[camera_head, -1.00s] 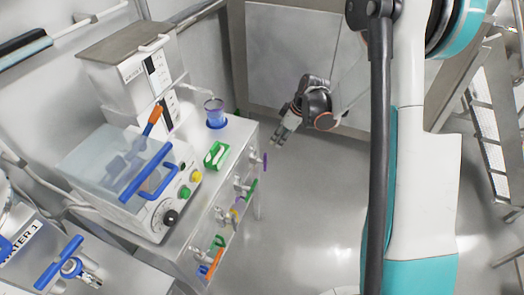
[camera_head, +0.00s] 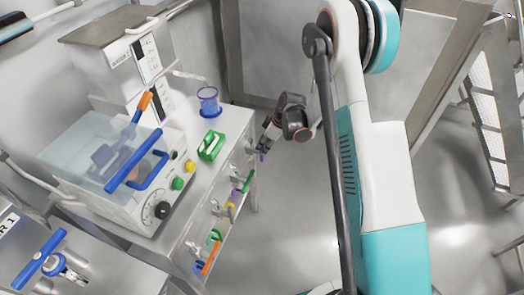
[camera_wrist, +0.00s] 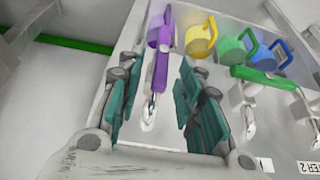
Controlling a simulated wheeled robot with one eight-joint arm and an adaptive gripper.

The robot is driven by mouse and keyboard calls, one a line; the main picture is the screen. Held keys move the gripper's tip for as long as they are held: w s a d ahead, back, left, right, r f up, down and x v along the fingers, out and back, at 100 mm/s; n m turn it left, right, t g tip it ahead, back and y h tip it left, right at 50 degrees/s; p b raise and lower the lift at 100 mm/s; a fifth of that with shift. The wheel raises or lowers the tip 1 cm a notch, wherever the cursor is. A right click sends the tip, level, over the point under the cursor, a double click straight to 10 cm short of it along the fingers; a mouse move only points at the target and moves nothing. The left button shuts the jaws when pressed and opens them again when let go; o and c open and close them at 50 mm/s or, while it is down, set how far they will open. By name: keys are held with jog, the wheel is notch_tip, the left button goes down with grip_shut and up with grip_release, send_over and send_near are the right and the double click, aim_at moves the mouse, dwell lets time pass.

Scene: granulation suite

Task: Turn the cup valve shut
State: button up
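A purple lever handle (camera_wrist: 162,58) stands upright on a metal valve stem at the front of the cart. My gripper (camera_wrist: 155,85) is open, with one teal-padded finger to each side of this lever; contact cannot be told. In the head view my gripper (camera_head: 263,147) is at the cart's upper right corner, over the purple lever, mostly hiding it. A green-handled valve (camera_wrist: 262,76) lies to the right, its handle roughly crosswise. A clear bluish cup (camera_head: 208,98) stands on a blue disc under a thin spout. No label shows which valve is the cup's.
Purple, yellow, green and blue mug-like items (camera_wrist: 199,36) sit behind the levers. More coloured valves (camera_head: 216,236) line the cart front. Open floor (camera_head: 285,215) lies right.

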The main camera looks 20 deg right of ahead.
jog(key=shift+x, duration=1.15)
grip_shut()
